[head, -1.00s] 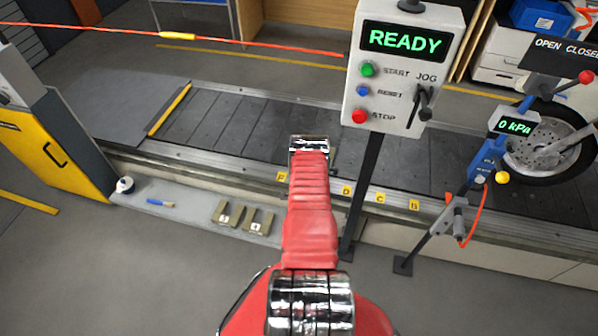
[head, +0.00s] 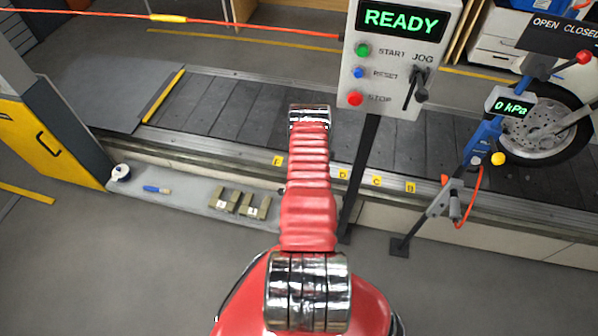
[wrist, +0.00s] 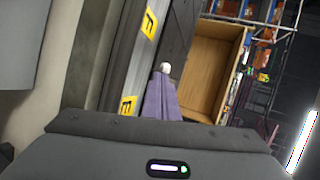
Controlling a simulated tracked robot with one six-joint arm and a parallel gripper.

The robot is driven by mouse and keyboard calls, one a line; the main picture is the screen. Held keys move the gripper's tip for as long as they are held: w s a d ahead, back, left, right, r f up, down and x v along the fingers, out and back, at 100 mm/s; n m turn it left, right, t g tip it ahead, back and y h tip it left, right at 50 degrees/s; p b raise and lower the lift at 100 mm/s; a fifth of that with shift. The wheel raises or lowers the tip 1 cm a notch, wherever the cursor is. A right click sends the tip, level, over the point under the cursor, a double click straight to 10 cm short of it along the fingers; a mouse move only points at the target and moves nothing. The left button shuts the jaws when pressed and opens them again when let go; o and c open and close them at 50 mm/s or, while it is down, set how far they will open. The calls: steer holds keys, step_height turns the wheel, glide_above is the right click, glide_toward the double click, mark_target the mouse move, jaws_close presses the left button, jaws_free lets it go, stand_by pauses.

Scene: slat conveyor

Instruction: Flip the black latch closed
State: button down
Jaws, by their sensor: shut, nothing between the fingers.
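My gripper (wrist: 165,72) shows in the wrist view as a narrow purple shape with a pale tip, over the conveyor's edge; it is shut and empty. In the head view my arm reaches over the conveyor's near edge and hides the gripper. I cannot tell for sure which part is the black latch. A black lever (head: 415,88) sits under the word JOG on the control box. A black C-shaped handle (head: 47,143) is on the yellow door at left. A red-knobbed lever (head: 583,57) stands by the OPEN CLOSED sign (head: 560,27). My gripper touches none of these.
The slat conveyor (head: 225,107) crosses the scene, with yellow letter tags along its near rail. The control box (head: 390,18) reads READY on a dark post. A blue gauge stand (head: 484,135) and a wheel (head: 545,125) are at right. The near floor is clear.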

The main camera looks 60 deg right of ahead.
steer(key=v, duration=0.6)
steer(key=shift+s, duration=0.15)
steer(key=shift+a, duration=0.1)
stand_by(0.5)
